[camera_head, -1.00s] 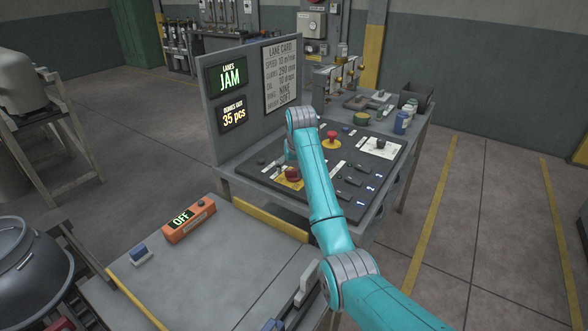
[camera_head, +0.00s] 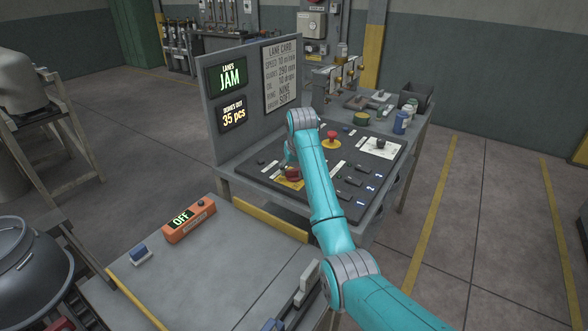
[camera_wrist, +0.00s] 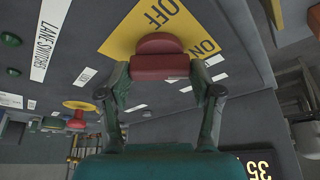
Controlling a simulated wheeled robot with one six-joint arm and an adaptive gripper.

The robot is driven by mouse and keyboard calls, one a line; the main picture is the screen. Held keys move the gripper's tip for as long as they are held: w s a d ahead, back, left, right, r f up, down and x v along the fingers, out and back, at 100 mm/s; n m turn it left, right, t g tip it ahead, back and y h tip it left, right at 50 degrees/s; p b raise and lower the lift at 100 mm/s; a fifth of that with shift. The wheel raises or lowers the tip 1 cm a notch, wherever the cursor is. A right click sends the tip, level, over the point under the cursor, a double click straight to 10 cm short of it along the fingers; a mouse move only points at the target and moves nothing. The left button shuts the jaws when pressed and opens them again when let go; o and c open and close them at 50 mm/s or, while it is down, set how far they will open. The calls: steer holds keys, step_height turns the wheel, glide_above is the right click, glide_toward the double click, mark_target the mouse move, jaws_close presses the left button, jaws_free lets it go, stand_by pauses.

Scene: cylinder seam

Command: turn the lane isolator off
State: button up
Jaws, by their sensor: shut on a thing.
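The lane isolator is a red knob (camera_wrist: 160,62) on a yellow plate (camera_wrist: 125,40) marked OFF and ON, seen close in the wrist view. In the head view the red knob (camera_head: 292,173) sits at the front left of the dark control panel, partly hidden by my arm. My gripper (camera_wrist: 158,76) has one finger on each side of the knob and is shut on it. Which mark the knob points to is hard to tell.
A red mushroom button (camera_head: 332,135) on a yellow base stands behind on the panel. Several small switches (camera_head: 354,181) lie to the right. An upright board (camera_head: 247,135) with displays reading JAM and 35 pcs borders the panel's left side.

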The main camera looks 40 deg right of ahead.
steer(key=n+y, duration=0.1)
steer(key=n, duration=0.3)
steer(key=shift+d+y, duration=0.15)
steer(key=shift+y, duration=0.25)
steer(key=n+y, duration=0.1)
steer(key=n, duration=0.3)
steer(key=shift+d+n+y, duration=0.1)
steer(key=shift+n+y, duration=0.3)
steer(key=n+g+y, duration=0.1)
steer(key=n, duration=0.3)
steer(key=shift+n, duration=0.3)
steer(key=shift+w+n+g+y, duration=0.1)
steer(key=shift+n+g+y, duration=0.55)
steer(key=shift+n, duration=1.35)
steer(key=o, duration=1.1)
steer(key=shift+d, duration=0.1)
steer(key=shift+o, duration=0.2)
steer(key=shift+r, duration=0.1)
steer(key=v, duration=1.1)
steer(key=shift+r, duration=0.3)
